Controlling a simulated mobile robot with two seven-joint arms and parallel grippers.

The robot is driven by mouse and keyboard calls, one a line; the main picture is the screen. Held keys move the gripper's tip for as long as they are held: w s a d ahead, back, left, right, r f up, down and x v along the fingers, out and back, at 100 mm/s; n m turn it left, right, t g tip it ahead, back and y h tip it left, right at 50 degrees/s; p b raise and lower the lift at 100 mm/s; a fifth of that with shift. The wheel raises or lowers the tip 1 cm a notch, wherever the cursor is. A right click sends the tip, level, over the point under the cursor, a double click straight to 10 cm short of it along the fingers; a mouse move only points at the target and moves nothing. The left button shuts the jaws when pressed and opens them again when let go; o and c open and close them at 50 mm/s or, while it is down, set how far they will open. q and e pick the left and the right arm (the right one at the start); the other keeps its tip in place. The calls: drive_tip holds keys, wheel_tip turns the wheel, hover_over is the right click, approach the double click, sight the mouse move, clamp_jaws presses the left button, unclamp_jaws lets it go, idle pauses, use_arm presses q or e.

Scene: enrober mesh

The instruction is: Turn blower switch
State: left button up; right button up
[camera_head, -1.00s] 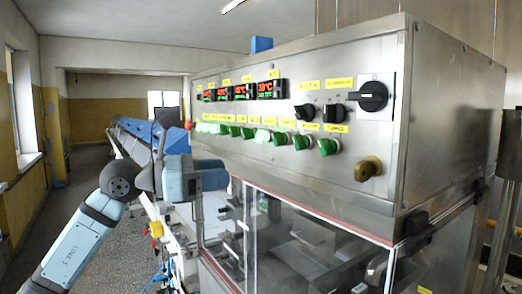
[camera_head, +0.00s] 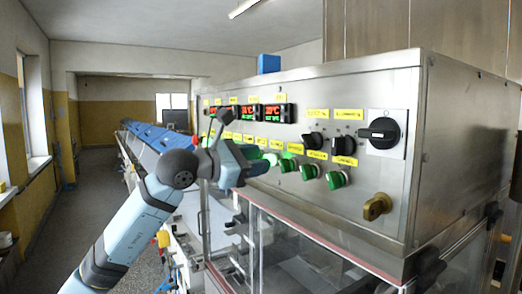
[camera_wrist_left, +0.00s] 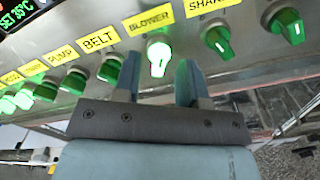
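The blower switch (camera_wrist_left: 159,57) is a green knob, brightly lit, under a yellow BLOWER label (camera_wrist_left: 150,20) in the left wrist view. My left gripper (camera_wrist_left: 158,72) is open, with one blue finger on each side of the knob and a gap showing on both sides. The knob's handle points roughly down toward the gripper. In the head view my left gripper (camera_head: 262,164) is at the lower row of green switches and hides part of it. My right gripper is not in view.
The belt switch (camera_wrist_left: 109,69) and the shaker switch (camera_wrist_left: 218,40) sit close on either side. The steel control panel (camera_head: 300,205) also carries black knobs (camera_head: 380,133), a brass knob (camera_head: 377,206) and red displays (camera_head: 277,112). Clear guard panels stand below.

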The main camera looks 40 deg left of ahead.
use_arm(q)
drive_tip(key=shift+x, duration=0.8)
clamp_jaws()
